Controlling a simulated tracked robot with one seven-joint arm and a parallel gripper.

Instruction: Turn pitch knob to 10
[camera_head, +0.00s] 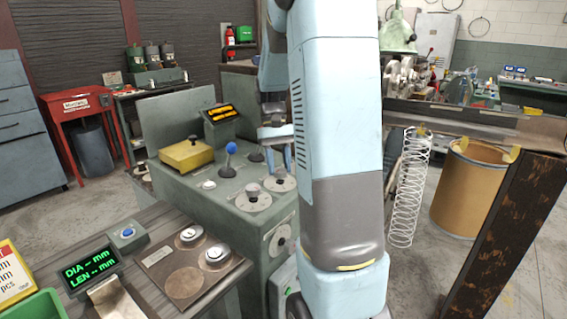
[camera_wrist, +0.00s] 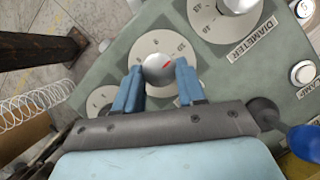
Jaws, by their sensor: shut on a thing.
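In the head view my gripper (camera_head: 279,165) reaches down over the dial plate (camera_head: 281,185) on the green machine's top.
The diameter knob (camera_wrist: 238,4) stands close by on its own dial. A blue ball-topped lever (camera_head: 230,149), a yellow block (camera_head: 186,154) and a lit orange display (camera_head: 221,114) share the machine top. A wire spring (camera_head: 409,190) hangs to the right.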

